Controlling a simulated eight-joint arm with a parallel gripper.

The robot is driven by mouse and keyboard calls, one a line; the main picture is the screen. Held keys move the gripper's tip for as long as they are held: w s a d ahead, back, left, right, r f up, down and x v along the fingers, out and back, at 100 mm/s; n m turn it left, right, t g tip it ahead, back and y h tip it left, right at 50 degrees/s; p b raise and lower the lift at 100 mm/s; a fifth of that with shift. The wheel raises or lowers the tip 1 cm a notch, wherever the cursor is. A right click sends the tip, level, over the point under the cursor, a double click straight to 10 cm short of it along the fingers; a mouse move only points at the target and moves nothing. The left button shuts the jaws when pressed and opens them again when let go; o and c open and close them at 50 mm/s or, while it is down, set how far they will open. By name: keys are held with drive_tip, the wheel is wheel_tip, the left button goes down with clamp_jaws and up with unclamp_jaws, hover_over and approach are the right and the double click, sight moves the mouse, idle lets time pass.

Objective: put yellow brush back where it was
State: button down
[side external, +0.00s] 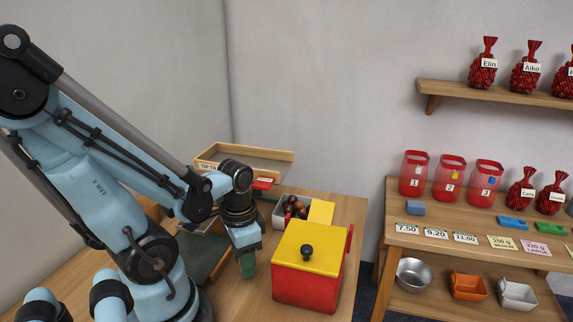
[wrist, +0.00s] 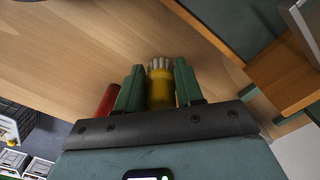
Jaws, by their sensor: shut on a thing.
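My gripper (side external: 247,266) points down over the wooden table, left of the red box with the yellow lid. In the wrist view its green fingers (wrist: 157,82) are closed around the yellow brush (wrist: 161,88). The brush has a yellow body and pale bristles, which point out past the fingertips. In the side view the brush is hidden by the gripper; I cannot tell whether it touches the table.
A red box (side external: 305,289) with a yellow lid (side external: 310,247) stands close right of my gripper. Behind it is a grey bin of chestnuts (side external: 294,208). A wooden tipping tray (side external: 212,162) stands farther back. A shelf unit (side external: 400,238) is at the right.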

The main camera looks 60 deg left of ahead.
drive_tip(key=shift+f, duration=0.7)
drive_tip(key=shift+f, duration=0.1)
drive_tip(key=c, duration=0.7)
unclamp_jaws()
drive_tip(key=shift+r, duration=6.1)
drive_tip(key=w+d+t, duration=0.2)
drive_tip(key=w, duration=0.2)
drive_tip(key=w+d+t, duration=0.2)
drive_tip(key=w, duration=0.2)
drive_tip(key=w+d+t, duration=0.2)
drive_tip(key=w+t, duration=0.1)
drive_tip(key=w, duration=0.1)
drive_tip(key=shift+w+d+r, duration=0.1)
drive_tip(key=shift+d+r, duration=0.25)
drive_tip(key=shift+r, duration=0.05)
